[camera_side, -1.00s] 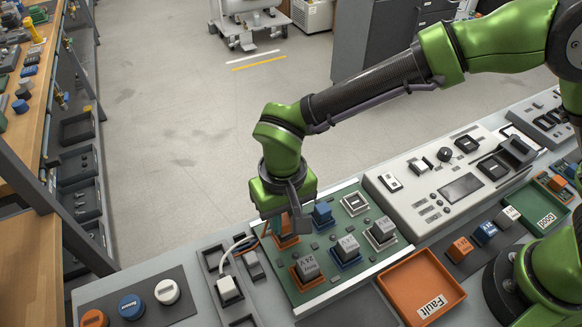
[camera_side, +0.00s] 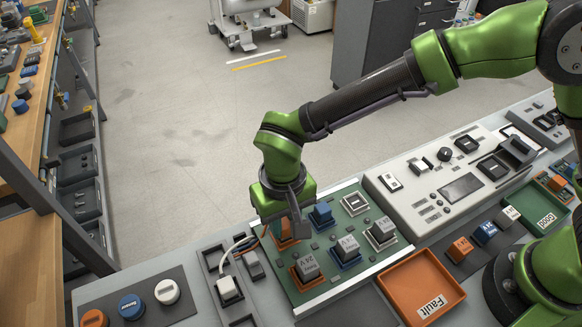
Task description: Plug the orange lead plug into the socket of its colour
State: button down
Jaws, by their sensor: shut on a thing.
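My gripper (camera_side: 287,226) points down over the far left corner of the green board (camera_side: 287,284) and is shut on the orange lead plug (camera_side: 284,232). The plug is mostly hidden by the fingers. An orange patch (camera_side: 288,243) shows right under the fingers at the board. I cannot tell how much of it is plug and how much is orange socket, nor whether the plug is seated. An orange lead (camera_side: 265,231) curves from there to the left.
A grey holder (camera_side: 240,320) with a white plug (camera_side: 229,289) is at left. An orange Fault tray (camera_side: 420,287) is at right.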

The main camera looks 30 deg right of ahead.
jog(key=shift+f, duration=0.1)
jog(key=c, duration=0.8)
grip_release()
jog(key=o, duration=0.3)
jog(key=shift+r, duration=3.5)
